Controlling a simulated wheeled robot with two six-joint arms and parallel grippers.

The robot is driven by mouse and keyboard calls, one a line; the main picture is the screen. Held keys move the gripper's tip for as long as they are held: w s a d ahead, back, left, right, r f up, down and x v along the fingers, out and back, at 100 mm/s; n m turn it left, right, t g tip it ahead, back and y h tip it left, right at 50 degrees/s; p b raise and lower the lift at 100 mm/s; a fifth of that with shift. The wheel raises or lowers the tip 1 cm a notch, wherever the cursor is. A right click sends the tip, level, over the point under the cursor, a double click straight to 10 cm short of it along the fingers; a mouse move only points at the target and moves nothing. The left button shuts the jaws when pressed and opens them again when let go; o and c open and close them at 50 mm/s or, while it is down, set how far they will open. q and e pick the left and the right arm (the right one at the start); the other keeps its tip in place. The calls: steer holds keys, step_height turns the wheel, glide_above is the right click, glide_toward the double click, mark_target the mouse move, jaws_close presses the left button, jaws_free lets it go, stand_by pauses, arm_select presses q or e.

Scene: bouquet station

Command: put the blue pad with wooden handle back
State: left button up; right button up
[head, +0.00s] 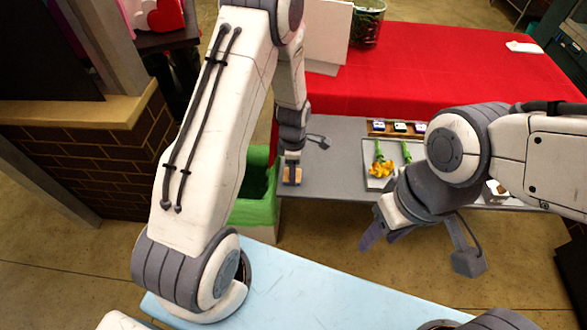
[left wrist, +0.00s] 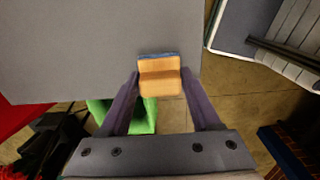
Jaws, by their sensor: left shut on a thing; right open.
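The blue pad with wooden handle (left wrist: 160,82) is in my left gripper (left wrist: 162,74) in the left wrist view. The fingers are shut on the sides of the tan wooden handle, and a thin strip of the blue pad shows along its far edge. In the head view, the handle (head: 292,175) shows below my left gripper (head: 291,180), over the left end of the grey table (head: 335,170). I cannot tell whether the pad touches the table. My right gripper (head: 386,240) is open and empty, in front of the table.
A green bin (head: 256,214) stands just left of the grey table. A pale tray (head: 372,152) with yellow flowers and green stems lies on the table, right of the pad. Small dark blocks sit in a wooden rack (head: 377,129) behind it. A red-covered table (head: 440,75) stands beyond.

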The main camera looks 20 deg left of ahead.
arm_select(q)
steer(key=shift+f, duration=0.2)
steer(key=o, duration=1.3)
steer(key=shift+r, duration=0.1)
